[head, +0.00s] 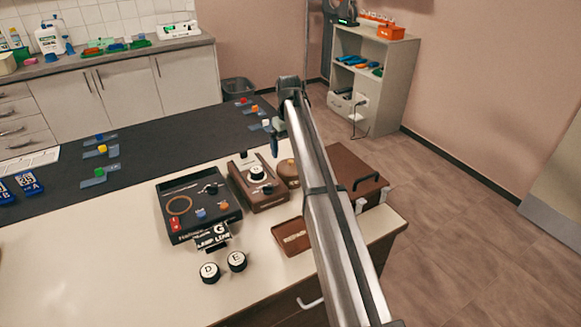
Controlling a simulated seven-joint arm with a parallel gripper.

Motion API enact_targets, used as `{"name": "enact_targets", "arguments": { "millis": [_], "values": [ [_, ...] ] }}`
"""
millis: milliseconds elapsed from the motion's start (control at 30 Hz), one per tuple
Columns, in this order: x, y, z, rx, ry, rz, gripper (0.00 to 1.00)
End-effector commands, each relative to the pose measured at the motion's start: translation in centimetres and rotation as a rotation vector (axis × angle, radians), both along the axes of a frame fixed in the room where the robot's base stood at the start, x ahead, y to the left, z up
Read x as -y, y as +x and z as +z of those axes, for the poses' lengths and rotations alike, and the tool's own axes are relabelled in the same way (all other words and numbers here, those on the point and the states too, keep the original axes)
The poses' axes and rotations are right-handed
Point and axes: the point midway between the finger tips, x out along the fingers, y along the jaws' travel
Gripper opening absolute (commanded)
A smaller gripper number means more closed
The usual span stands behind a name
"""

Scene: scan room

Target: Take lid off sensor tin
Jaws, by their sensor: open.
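A small round brown tin (287,169) with a tan top stands on the table, between a brown box with a white dial and my arm. It looks like the sensor tin, with its lid on, but no label can be read, and my arm is close to its right side. My gripper (275,148) hangs from the arm's far end, above and slightly left of the tin in the picture. It is open and holds nothing that I can see. Its fingers are small and partly hidden by the wrist.
A shallow brown tray (287,238) lies in front. A brown case (350,170) with a handle stands right. Round pieces D (209,273) and E (237,262) lie nearer.

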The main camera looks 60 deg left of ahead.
Motion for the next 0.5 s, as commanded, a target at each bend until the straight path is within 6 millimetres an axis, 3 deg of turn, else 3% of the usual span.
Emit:
{"name": "enact_targets", "arguments": {
  "millis": [233,500],
  "values": [
    [0.4,0.0,-1.3,0.0,0.0,0.0,1.0],
    [1.0,0.1,-4.7,0.0,0.0,0.0,1.0]
  ]
}}
